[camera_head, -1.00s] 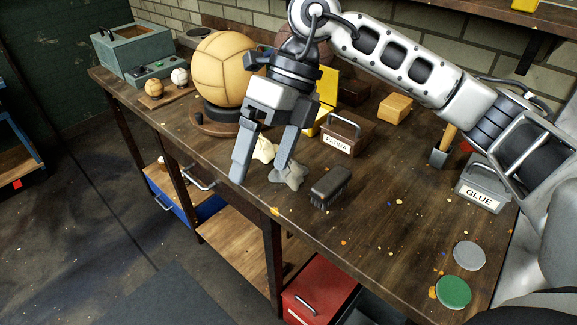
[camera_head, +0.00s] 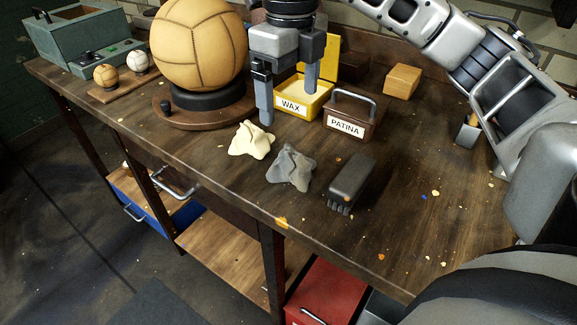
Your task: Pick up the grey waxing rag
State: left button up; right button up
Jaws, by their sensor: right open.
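The grey waxing rag (camera_head: 291,168) lies crumpled on the dark wooden workbench, between a cream rag (camera_head: 251,141) and a dark brush (camera_head: 350,184). My right gripper (camera_head: 289,104) is open and empty, with its fingers pointing down. It is above and behind the grey rag in the picture, apart from it. One finger is by the cream rag's upper edge and the other is in front of the yellow WAX box (camera_head: 301,100). My left gripper does not show.
A large tan leather ball (camera_head: 199,45) rests on a round stand (camera_head: 205,113) at the left. A PATINA box (camera_head: 350,116) stands behind the brush. The bench (camera_head: 400,205) is mostly clear at the right front, with small scraps on it.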

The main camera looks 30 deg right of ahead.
aim_at(293, 149)
notch_tip(293, 149, down, 9)
jog(key=shift+s+r+b, duration=0.1)
jog(key=shift+b, duration=0.3)
jog(key=shift+d+f, duration=0.15)
jog(key=shift+f, duration=1.25)
jog(key=shift+d+f, duration=0.15)
jog(key=shift+f, duration=1.2)
jog(key=c, duration=1.1)
